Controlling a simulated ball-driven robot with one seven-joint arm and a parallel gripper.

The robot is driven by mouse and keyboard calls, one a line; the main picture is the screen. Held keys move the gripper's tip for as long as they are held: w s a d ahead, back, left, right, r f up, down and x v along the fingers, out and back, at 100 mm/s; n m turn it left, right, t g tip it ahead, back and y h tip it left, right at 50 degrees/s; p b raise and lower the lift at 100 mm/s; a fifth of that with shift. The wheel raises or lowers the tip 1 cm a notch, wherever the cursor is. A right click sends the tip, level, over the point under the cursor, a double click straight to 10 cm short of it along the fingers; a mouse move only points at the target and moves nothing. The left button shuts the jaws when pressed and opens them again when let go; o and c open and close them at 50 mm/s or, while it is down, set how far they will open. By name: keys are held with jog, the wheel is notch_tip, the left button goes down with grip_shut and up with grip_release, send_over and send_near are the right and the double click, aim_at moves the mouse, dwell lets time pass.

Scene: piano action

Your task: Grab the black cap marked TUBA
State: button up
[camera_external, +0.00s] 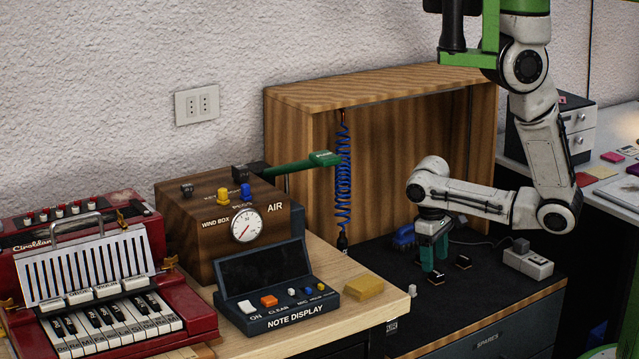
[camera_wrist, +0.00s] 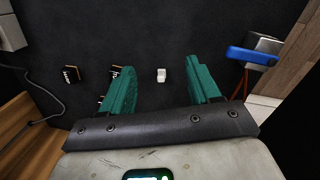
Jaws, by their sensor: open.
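Small black caps sit on the dark bench top. In the wrist view one black cap (camera_wrist: 70,75) with pale lettering lies left of my gripper (camera_wrist: 158,68). Another black cap (camera_wrist: 101,101) is mostly hidden behind the left finger. The lettering is too small to read, so I cannot tell which is marked TUBA. A white cap (camera_wrist: 162,75) shows between the open fingers. In the external view my gripper (camera_external: 434,262) points down, open and empty, among the caps. One black cap (camera_external: 463,262) is right of it, another (camera_external: 435,278) is just below the fingers.
A blue-handled object (camera_external: 404,238) lies behind my gripper. A grey box with a cable (camera_external: 528,263) sits to the right. A wooden cabinet (camera_external: 380,92) encloses the back. The wooden desk holds a note display box (camera_external: 265,275) and a yellow block (camera_external: 362,288).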

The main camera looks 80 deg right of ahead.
jog(key=d+m+t+b, duration=0.15)
jog(key=d+m, duration=0.25)
jog(key=d, duration=1)
jog(key=b, duration=0.2)
send_over(435, 272)
jog(key=shift+m, duration=0.3)
notch_tip(435, 272, down, 6)
jog(key=shift+r, duration=0.25)
jog(key=shift+w+d+f+b, duration=0.15)
jog(key=shift+f+b, duration=0.15)
jog(key=shift+f, duration=1.05)
jog(key=shift+d+f+b, duration=0.1)
jog(key=shift+f+b, duration=0.15)
jog(key=shift+f, duration=1.1)
jog(key=c, duration=1.1)
jog(key=shift+r, duration=0.1)
